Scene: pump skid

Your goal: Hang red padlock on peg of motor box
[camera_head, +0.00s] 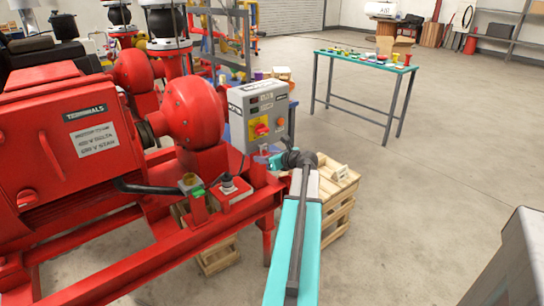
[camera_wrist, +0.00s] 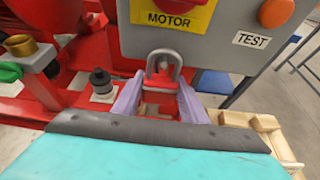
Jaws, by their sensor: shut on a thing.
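The red padlock (camera_wrist: 158,82) is between the two fingers of my gripper (camera_wrist: 160,92) in the wrist view. Its grey shackle points up and overlaps the lower front of the grey motor box (camera_wrist: 225,48), below the yellow MOTOR label (camera_wrist: 172,15). A small pinkish shape shows inside the shackle; I cannot tell whether it is the peg or whether the shackle is around it. In the head view the motor box (camera_head: 270,112) stands on the red skid, and my gripper (camera_head: 275,160) is at its lower right. The padlock is too small to make out there.
A red pump motor (camera_head: 65,150) fills the left. A brass cup (camera_wrist: 20,45) and a black knob (camera_wrist: 101,80) are left of my gripper. A wooden crate (camera_head: 340,195) stands below the arm. A table (camera_head: 365,65) with small items is behind; floor around it is clear.

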